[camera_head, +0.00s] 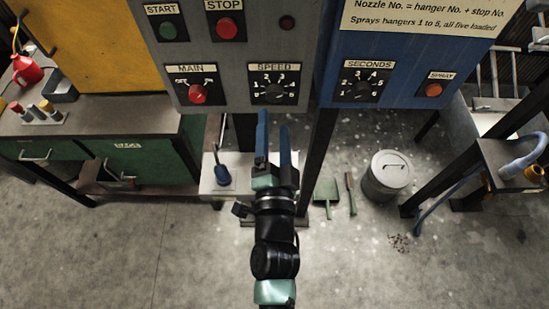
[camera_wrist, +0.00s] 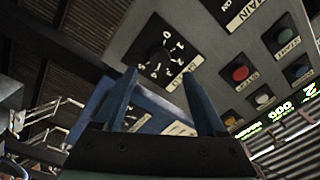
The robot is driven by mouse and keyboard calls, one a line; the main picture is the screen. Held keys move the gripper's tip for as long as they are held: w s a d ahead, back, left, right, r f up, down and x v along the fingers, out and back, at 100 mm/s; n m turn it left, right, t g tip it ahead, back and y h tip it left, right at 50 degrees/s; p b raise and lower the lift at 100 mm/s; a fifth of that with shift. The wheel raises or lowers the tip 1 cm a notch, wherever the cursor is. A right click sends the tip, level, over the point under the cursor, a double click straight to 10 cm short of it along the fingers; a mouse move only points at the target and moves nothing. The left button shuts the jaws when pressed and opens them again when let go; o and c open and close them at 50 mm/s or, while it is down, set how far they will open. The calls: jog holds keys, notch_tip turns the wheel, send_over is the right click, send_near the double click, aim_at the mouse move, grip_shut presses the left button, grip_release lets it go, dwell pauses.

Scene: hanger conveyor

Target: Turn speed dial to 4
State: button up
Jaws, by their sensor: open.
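The speed dial (camera_head: 274,92) is a black knob on a black square plate with white numbers, under the SPEED label on the grey panel (camera_head: 233,60). Its exact setting is too small to read. The dial also shows in the wrist view (camera_wrist: 157,55), tilted, above and between my fingers. My gripper (camera_head: 274,128) has two blue fingers, open and empty, pointing up at the panel just below the dial. In the wrist view my gripper (camera_wrist: 158,95) has clear space between its fingers, and I see no contact with the dial.
Left of the dial is the red MAIN switch (camera_head: 197,93). Above are the green START (camera_head: 168,30) and red STOP (camera_head: 227,28) buttons. The blue panel (camera_head: 400,60) at right carries a SECONDS dial (camera_head: 362,90) and SPRAY button (camera_head: 433,89). A grey bin (camera_head: 386,177) stands on the floor.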

jog(key=s+b, duration=0.1)
jog(key=s, duration=0.5)
jog(key=shift+s+f, duration=0.2)
jog(key=shift+s, duration=0.2)
